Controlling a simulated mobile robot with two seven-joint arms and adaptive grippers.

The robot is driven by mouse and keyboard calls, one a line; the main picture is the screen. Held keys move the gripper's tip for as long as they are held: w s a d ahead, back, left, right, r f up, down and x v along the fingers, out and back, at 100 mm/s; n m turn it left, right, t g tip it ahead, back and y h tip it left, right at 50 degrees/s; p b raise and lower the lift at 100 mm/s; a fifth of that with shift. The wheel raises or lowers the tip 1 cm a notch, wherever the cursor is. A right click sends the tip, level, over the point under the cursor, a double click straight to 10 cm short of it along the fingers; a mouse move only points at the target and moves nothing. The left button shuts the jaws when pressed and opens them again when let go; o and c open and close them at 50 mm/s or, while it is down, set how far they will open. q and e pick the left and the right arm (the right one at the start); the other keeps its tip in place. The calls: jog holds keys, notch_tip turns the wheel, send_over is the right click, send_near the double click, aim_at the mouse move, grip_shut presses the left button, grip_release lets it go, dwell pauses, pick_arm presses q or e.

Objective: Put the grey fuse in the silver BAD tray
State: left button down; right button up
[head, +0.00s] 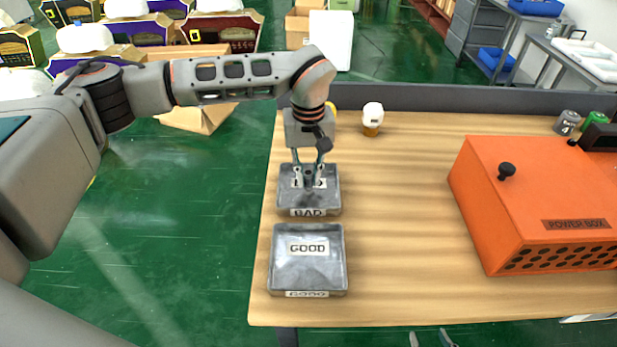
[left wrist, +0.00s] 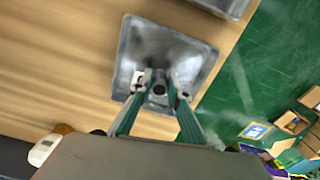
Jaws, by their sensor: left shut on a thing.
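The silver BAD tray (head: 329,202) stands on the table's left side, with its label on the front wall. It also shows in the left wrist view (left wrist: 142,45). My left gripper (head: 308,178) points down over this tray, shut on the grey fuse (left wrist: 159,88). The fuse is a small dark grey cylinder between the fingertips, within the tray's outline. I cannot tell whether it touches the tray floor. My right gripper (head: 430,339) shows only its two fingertips at the bottom edge, apart and with nothing seen between them.
An empty silver GOOD tray (head: 304,271) stands just in front of the BAD tray. An orange power box (head: 535,200) fills the right side. A white-capped amber bottle (head: 372,119) and grey and green cylinders (head: 567,122) stand at the back. The middle of the table is clear.

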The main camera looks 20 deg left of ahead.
aim_at(308, 174)
pick_arm(q)
jog(key=shift+f, duration=0.75)
jog(key=c, duration=1.9)
grip_release()
jog(key=shift+w+r, duration=0.1)
jog(key=shift+r, duration=0.35)
notch_tip(308, 174, up, 11)
jog(key=shift+r, duration=0.15)
